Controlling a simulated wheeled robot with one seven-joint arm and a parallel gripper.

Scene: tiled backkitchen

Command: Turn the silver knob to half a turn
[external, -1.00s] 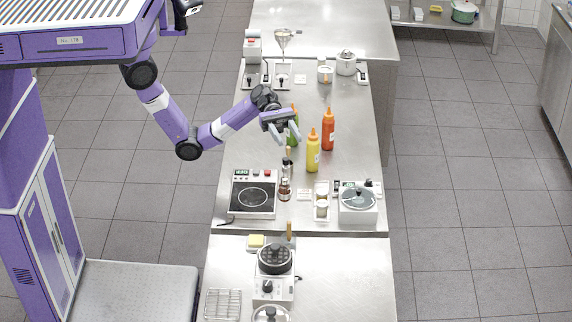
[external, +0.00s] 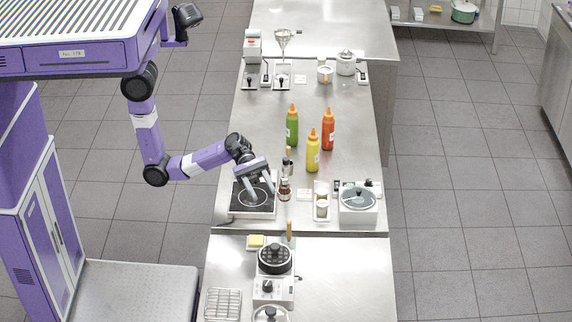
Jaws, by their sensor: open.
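I cannot make out a silver knob for certain at this size. My gripper (external: 261,194) is open and empty, its fingers pointing down over the black top of the hot plate (external: 240,208). I cannot tell whether the fingertips touch it. My gripper and wrist hide most of the hot plate's rear control panel. A dark knob (external: 267,286) shows on the front of the small burner on the nearer counter. The white cooker (external: 358,217) at the right has small controls at its back, too small to tell apart.
A small brown bottle (external: 285,190) stands just right of my gripper. Green (external: 292,130), yellow (external: 313,156) and red (external: 328,131) squeeze bottles stand farther back. A black pan (external: 274,260) sits on the nearer burner. The counter's middle left, behind the hot plate, is clear.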

